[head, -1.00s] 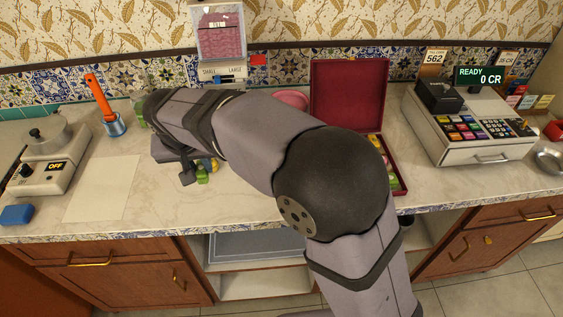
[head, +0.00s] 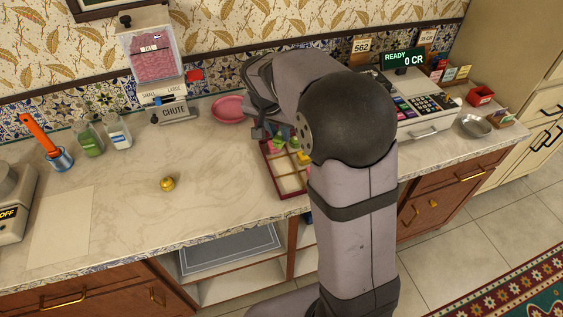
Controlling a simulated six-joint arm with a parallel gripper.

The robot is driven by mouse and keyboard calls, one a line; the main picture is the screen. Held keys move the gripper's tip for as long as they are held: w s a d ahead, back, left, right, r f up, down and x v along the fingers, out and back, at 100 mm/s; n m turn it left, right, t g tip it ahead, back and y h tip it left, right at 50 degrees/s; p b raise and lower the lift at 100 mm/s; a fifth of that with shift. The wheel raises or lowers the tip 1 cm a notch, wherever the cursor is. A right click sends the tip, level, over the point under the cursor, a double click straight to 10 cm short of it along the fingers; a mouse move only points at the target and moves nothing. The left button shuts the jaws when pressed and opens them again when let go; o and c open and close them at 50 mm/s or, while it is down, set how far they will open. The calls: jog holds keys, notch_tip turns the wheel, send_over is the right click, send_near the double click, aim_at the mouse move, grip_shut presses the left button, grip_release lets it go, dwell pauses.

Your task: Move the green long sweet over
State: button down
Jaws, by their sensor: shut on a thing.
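My gripper (head: 270,135) is at the left part of the open red sweet box (head: 271,183), low over its back compartments. It is shut on the green long sweet (head: 280,142), which shows just beside the fingers. Pink, green and yellow pieces show close to it in the box, and the view is too small to tell whether the held sweet touches them or the box floor. My arm hides the box's right part and its lid.
A gold sweet (head: 167,184) lies alone on the counter. A pink dish (head: 229,110) stands behind the box, near the chute dispenser (head: 174,113). Two jars (head: 118,131) stand at the back left. The cash register (head: 425,108) is to the right. The counter's middle is mostly clear.

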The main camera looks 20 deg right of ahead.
jog(key=s+d+f+p, duration=0.1)
jog(key=s+d, duration=0.1)
jog(key=d, duration=0.2)
jog(key=w+a+n, duration=0.1)
jog(key=n, duration=0.1)
jog(key=w+f+n+y, duration=0.1)
jog(key=n, duration=0.1)
jog(key=a+n+t+y, duration=0.1)
jog(key=n, duration=0.1)
jog(key=shift+w+a+f, duration=0.35)
jog(key=shift+w, duration=0.05)
jog(key=shift+w+n+y, duration=0.2)
jog(key=shift+n+y, duration=0.2)
jog(key=shift+n, duration=0.6)
jog(key=shift+f+p, duration=0.8)
jog(key=shift+f, duration=4.15)
jog(key=shift+f, duration=0.1)
